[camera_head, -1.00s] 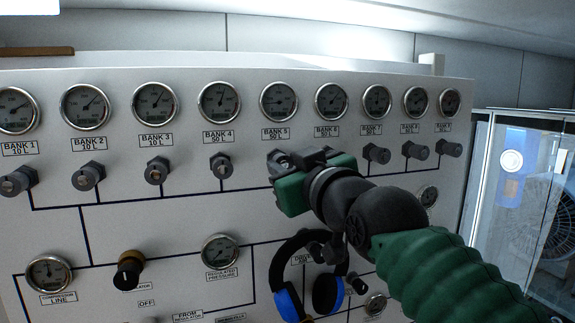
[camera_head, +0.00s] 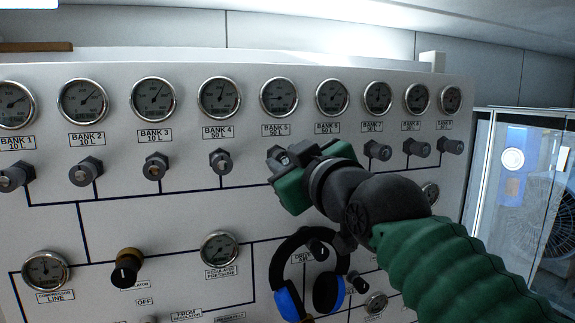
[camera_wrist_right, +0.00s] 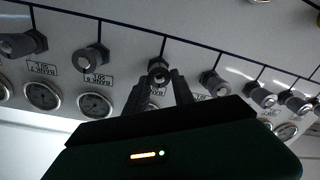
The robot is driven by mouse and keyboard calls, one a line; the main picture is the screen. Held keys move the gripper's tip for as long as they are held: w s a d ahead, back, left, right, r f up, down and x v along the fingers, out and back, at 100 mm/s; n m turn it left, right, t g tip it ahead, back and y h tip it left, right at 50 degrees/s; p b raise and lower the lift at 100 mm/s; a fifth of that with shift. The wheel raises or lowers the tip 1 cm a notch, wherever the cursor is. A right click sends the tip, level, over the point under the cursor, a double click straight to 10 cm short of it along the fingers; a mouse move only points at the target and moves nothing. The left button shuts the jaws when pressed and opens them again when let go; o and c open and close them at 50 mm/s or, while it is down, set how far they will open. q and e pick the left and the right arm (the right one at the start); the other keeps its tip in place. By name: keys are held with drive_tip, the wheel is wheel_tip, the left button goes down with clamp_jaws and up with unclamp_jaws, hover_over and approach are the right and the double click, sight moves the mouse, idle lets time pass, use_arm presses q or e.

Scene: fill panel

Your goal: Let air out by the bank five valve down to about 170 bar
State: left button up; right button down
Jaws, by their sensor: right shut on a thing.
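The bank five gauge (camera_head: 279,97) is on the top row of the panel, above its BANK 5 label (camera_head: 276,130). Its needle is too small to read a value. My right gripper (camera_head: 279,158) is just below that label and hides most of the bank five valve in the head view. In the right wrist view the bank five valve knob (camera_wrist_right: 158,73) sits between the two dark fingers of my right gripper (camera_wrist_right: 160,85), which is shut on it. My left gripper is not in view.
My right arm hides the bank six valve in the head view. Headphones (camera_head: 331,290) hang on the panel below. A glazed cabinet (camera_head: 520,200) stands at the right.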

drive_tip(key=shift+a+f+n+h+b, duration=0.15)
drive_tip(key=shift+n+b, duration=0.1)
drive_tip(key=shift+n, duration=1.9)
drive_tip(key=shift+d+f+n+h+b, duration=0.1)
drive_tip(key=shift+n+h+b, duration=0.15)
drive_tip(key=shift+n, duration=1.85)
drive_tip(key=shift+a+f+n+h+b, duration=0.15)
drive_tip(key=shift+n+b, duration=0.15)
drive_tip(key=shift+n, duration=2.15)
drive_tip(key=c, duration=1.4)
unclamp_jaws()
drive_tip(key=shift+o, duration=1.3)
drive_tip(key=shift+w, duration=0.15)
drive_tip(key=shift+o, duration=0.3)
drive_tip(key=shift+w, duration=0.25)
drive_tip(key=shift+s+r, duration=0.1)
